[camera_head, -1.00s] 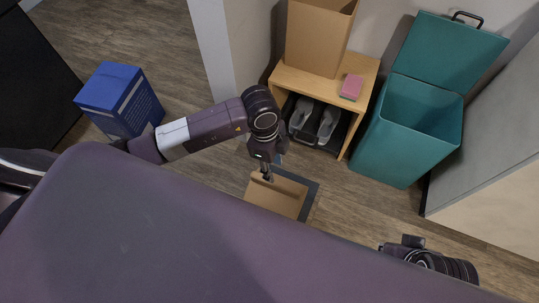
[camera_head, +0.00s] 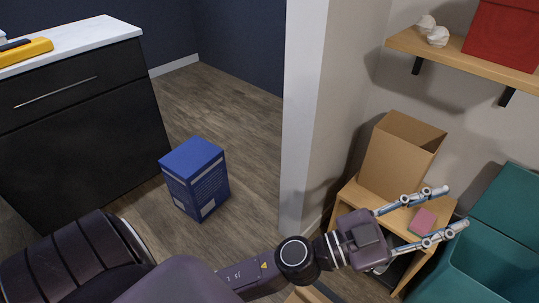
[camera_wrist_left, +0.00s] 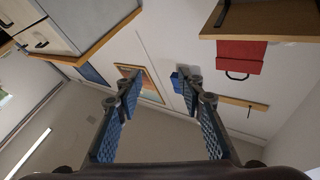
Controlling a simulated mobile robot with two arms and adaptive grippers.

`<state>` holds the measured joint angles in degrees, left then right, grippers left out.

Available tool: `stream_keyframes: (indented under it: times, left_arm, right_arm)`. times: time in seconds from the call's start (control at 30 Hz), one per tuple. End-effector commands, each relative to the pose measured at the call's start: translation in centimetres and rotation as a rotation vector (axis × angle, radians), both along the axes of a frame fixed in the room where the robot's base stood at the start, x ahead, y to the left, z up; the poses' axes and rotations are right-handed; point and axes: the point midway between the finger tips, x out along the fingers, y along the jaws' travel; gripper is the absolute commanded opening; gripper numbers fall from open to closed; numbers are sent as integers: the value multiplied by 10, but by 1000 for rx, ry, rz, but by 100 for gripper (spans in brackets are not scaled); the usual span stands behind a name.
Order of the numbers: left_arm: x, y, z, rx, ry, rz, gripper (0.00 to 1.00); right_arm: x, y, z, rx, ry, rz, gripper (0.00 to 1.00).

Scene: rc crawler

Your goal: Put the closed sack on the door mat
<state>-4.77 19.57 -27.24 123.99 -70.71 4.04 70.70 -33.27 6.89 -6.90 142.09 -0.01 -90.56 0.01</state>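A brown flat-sided thing (camera_head: 300,296), possibly the closed sack, shows only as a sliver at the bottom edge of the head view. A dark strip of the door mat (camera_head: 327,292) shows beside it; most of both is out of frame. My left gripper (camera_head: 456,207) is raised, open and empty, with its fingers apart in front of the wooden bench. In the left wrist view the open fingers (camera_wrist_left: 157,85) have nothing between them. My right gripper is not in view.
A tall open brown bag (camera_head: 395,160) and a pink sponge-like block (camera_head: 423,221) sit on the wooden bench (camera_head: 349,206). A teal bin (camera_head: 480,270) stands at right. A blue box (camera_head: 196,180) stands on the floor. A shelf (camera_head: 460,64) holds a red box (camera_head: 505,35).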

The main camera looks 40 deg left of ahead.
Motion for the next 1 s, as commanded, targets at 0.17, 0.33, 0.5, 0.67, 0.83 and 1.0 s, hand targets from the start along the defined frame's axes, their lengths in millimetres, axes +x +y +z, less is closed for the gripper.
stream_keyframes:
  times: [0.17, 0.33, 0.5, 0.67, 0.83, 1.0]
  left_arm:
    - [34, 108, -30, -114, 206, 413, 36]
    - [19, 190, -118, -75, 553, 710, 36]
    - [-50, 225, -221, 79, 989, 823, 36]
    - [-137, 219, -284, 259, 1345, 747, 36]
    - [-197, 205, -307, 382, 1544, 621, 36]
    - [-214, 200, -311, 417, 1592, 577, 36]
  right_arm:
    - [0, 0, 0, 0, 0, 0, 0]
    - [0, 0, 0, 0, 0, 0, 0]
    - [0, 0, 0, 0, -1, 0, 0]
    - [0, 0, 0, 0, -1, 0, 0]
    - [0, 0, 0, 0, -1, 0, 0]
    - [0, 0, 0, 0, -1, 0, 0]
